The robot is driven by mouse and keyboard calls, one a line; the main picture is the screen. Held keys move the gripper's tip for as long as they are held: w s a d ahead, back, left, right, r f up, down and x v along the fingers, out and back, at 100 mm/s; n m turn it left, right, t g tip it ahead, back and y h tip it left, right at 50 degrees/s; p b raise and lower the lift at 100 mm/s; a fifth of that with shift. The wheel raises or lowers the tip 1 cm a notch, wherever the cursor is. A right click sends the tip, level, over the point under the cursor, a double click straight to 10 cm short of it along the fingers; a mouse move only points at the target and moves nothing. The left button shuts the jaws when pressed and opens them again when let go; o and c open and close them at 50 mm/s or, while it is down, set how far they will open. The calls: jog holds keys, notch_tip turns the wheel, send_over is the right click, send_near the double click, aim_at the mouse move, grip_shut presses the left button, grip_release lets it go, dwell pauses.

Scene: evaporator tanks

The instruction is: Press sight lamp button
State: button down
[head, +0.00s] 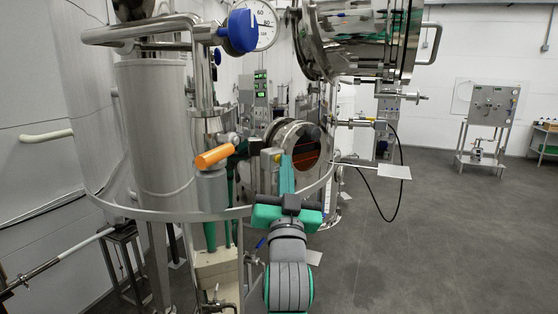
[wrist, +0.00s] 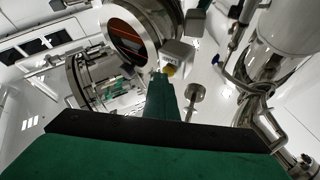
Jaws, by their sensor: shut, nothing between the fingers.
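The sight lamp button looks like a small yellow button (wrist: 169,71) on a grey box with a white label (wrist: 178,54), beside the round sight glass (wrist: 134,36). In the head view the sight glass (head: 306,147) shows a dark, reddish inside, and a small grey and yellow box (head: 270,156) sits at its left. My gripper (head: 286,158) is shut and empty, its green fingers pointing at this area. In the wrist view the fingertips (wrist: 158,77) are just beside the yellow button. I cannot tell whether they touch it.
An orange handle (head: 215,156) sticks out left of my gripper. A metal ring rail (head: 160,215) curves around the tank in front. Open floor lies to the right.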

jog(key=shift+s+f, duration=0.15)
jog(key=shift+s, duration=0.05)
dwell(0.3)
jog(key=s+d, duration=0.4)
jog(key=shift+s+d, duration=0.15)
jog(key=shift+s, duration=0.15)
dwell(0.3)
